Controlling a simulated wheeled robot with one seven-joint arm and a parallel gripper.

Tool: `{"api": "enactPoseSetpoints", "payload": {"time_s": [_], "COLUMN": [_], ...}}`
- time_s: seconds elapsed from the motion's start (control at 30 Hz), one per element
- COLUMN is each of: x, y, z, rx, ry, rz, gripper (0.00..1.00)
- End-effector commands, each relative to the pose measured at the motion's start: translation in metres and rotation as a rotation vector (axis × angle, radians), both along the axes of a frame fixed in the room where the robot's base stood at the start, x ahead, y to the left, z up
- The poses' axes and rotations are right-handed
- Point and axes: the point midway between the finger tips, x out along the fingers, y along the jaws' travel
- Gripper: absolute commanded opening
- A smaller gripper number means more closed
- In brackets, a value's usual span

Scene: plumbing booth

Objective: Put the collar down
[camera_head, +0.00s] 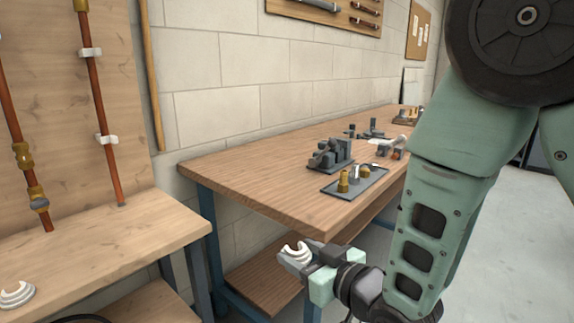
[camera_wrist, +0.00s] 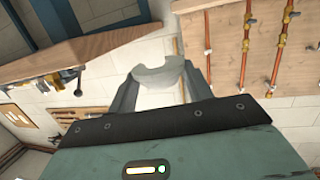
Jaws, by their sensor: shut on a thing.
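A white C-shaped collar (camera_head: 297,255) is held in the jaws of my gripper (camera_head: 306,256), in front of the near corner of the long workbench (camera_head: 255,185). In the wrist view the collar (camera_wrist: 158,78) sits between the two grey fingers of my gripper (camera_wrist: 158,84), with its opening away from the palm. The gripper is shut on it. A second white collar-like piece (camera_head: 17,295) lies on the left bench (camera_head: 110,240), at the picture's left edge.
The left bench has a backboard with copper pipes (camera_head: 97,95) in white clips. The long workbench carries a grey tray of brass fittings (camera_head: 355,182) and a dark block of parts (camera_head: 331,154). Its near left part is bare, and a lower shelf (camera_head: 262,283) is under it.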

Motion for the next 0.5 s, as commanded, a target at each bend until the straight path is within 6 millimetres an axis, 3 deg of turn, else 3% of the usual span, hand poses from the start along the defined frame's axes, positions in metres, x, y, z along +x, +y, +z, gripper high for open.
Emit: {"api": "enactPoseSetpoints", "payload": {"time_s": [0.03,0.1,0.3,0.5], "x": [0.012,0.028,0.070,0.101], "y": [-0.028,-0.065,-0.164,-0.234], "z": [-0.008,-0.016,-0.038,-0.053], "rx": [-0.005,-0.004,-0.002,0.000], "ry": [0.005,0.004,0.001,0.000], "rz": [-0.064,-0.149,-0.375,-0.537], "gripper": [0.29,0.29,0.29,0.28]}}
